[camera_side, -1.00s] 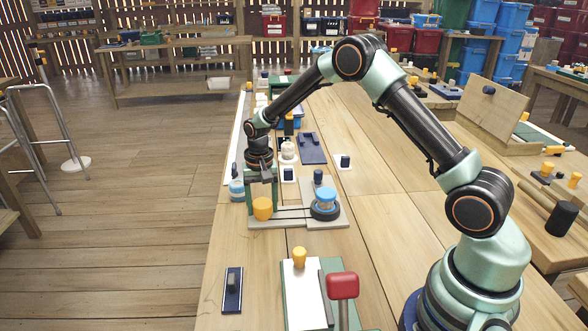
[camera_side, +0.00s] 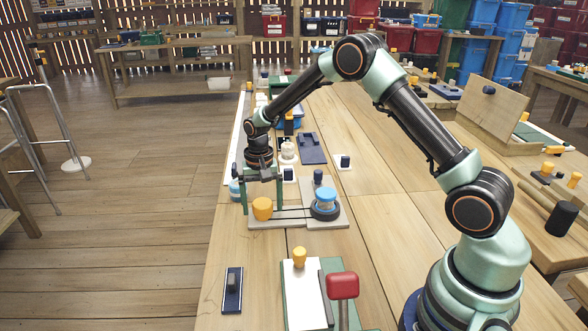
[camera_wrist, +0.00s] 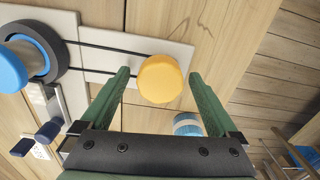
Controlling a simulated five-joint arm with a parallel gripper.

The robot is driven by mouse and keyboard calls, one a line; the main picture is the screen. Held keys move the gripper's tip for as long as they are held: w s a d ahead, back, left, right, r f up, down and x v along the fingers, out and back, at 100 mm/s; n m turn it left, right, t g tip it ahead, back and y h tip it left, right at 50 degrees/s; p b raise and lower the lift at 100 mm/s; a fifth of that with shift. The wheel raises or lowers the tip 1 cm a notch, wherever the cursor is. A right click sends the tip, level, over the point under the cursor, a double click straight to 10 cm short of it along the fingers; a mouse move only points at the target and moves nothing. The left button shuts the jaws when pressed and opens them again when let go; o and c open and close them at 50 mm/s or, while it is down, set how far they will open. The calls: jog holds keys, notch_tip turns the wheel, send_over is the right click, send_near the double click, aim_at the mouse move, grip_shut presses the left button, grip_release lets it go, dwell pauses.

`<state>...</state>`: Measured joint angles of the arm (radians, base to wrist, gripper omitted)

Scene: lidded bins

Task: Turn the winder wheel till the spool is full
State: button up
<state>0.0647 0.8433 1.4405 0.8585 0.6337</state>
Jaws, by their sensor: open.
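The winder is a pale board (camera_side: 290,223) on the table. It carries an orange round knob (camera_side: 263,209) at its left and a dark wheel with a blue-topped spool (camera_side: 326,198) at its right. Two dark lines of belt or cord run between them. My gripper (camera_side: 262,200) is over the knob end, pointing down. In the wrist view, my open green fingers (camera_wrist: 159,73) stand on either side of the orange knob (camera_wrist: 160,80), with gaps showing. The blue spool (camera_wrist: 12,68) is at the left edge there, partly cut off. I cannot tell how full it is.
A dark post (camera_side: 318,178) is behind the spool. A red-topped lever (camera_side: 342,287) and a white panel with an orange knob (camera_side: 299,258) are in front. Bare table lies right of the winder.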

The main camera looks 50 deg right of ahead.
aim_at(262, 202)
notch_tip(262, 202, up, 12)
dwell(0.4)
jog(key=s+a+r+n+t, duration=0.1)
jog(key=s+r+n, duration=0.3)
jog(key=s, duration=0.6)
jog(key=s+a+r+n+t, duration=0.2)
jog(key=s+r+n+t, duration=0.2)
jog(key=s, duration=0.6)
notch_tip(262, 202, up, 2)
jog(key=shift+s+r+t, duration=0.25)
jog(key=shift+s+t, duration=0.05)
jog(key=shift+a, duration=0.1)
